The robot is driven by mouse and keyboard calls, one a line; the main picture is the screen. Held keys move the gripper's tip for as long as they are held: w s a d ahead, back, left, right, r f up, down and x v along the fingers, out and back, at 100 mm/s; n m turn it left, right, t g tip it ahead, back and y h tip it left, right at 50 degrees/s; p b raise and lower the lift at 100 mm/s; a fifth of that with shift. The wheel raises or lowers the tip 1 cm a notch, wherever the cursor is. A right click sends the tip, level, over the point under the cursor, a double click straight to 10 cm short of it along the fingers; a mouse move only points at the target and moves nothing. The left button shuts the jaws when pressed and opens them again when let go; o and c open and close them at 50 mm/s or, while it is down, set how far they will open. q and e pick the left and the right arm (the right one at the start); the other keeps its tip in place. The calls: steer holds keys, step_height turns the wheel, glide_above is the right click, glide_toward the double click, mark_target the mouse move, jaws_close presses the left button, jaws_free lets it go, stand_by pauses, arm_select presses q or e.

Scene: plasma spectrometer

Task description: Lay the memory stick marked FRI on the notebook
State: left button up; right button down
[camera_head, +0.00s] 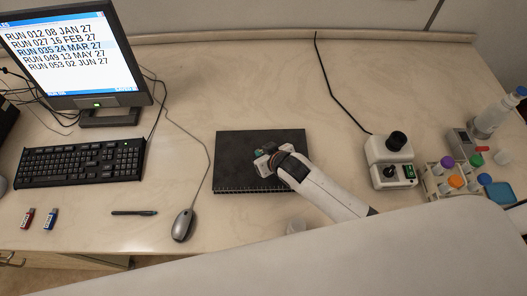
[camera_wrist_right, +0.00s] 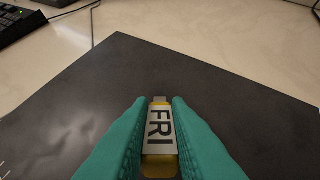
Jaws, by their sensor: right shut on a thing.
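The black spiral-bound notebook (camera_head: 235,150) lies closed in the middle of the desk. My right gripper (camera_head: 264,161) is over the notebook, coming in from the lower right. In the right wrist view its teal fingers are shut on the yellow memory stick (camera_wrist_right: 160,140), whose white label reads FRI. The dark notebook cover (camera_wrist_right: 90,100) fills the view beneath the stick. I cannot tell whether the stick touches the cover. A red memory stick (camera_head: 28,218) and a blue memory stick (camera_head: 50,218) lie at the left front of the desk. My left gripper is not in view.
A mouse (camera_head: 183,224) and a pen (camera_head: 134,212) lie left of the notebook. The keyboard (camera_head: 83,163) and monitor (camera_head: 75,55) stand further left. A white instrument (camera_head: 391,160) and a tube rack (camera_head: 447,183) stand right. The desk behind the notebook is clear.

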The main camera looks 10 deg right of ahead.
steer(key=c, duration=1.3)
jaws_free()
steer(key=b+v, duration=0.1)
steer(key=v, duration=1.1)
steer(key=shift+b, duration=0.35)
